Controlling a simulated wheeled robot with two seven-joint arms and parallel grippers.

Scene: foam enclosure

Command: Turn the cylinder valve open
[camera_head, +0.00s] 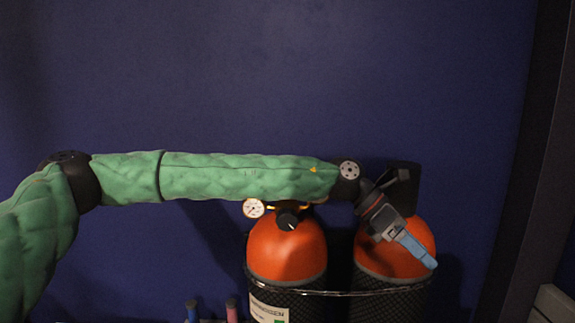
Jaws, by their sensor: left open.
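Two orange-topped cylinders with dark mesh-covered bodies stand side by side: the left cylinder (285,252) and the right cylinder (372,258). A black valve knob (288,221) with a white mark sits on top of the left cylinder, beside a round white gauge (254,208). My left arm, in a green sleeve, reaches across from the left, just above the knob, and hides part of the left cylinder's fittings. My left gripper (427,258), with blue fingers, is open and empty in front of the right cylinder's shoulder, pointing down and right. The right cylinder's top fittings are mostly hidden. My right gripper is not in view.
A strap (340,292) runs across both cylinders. A dark blue wall (300,80) stands behind them. A blue object (192,311) and a pink one (232,311) show at the bottom edge. A dark post (525,170) stands at the right.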

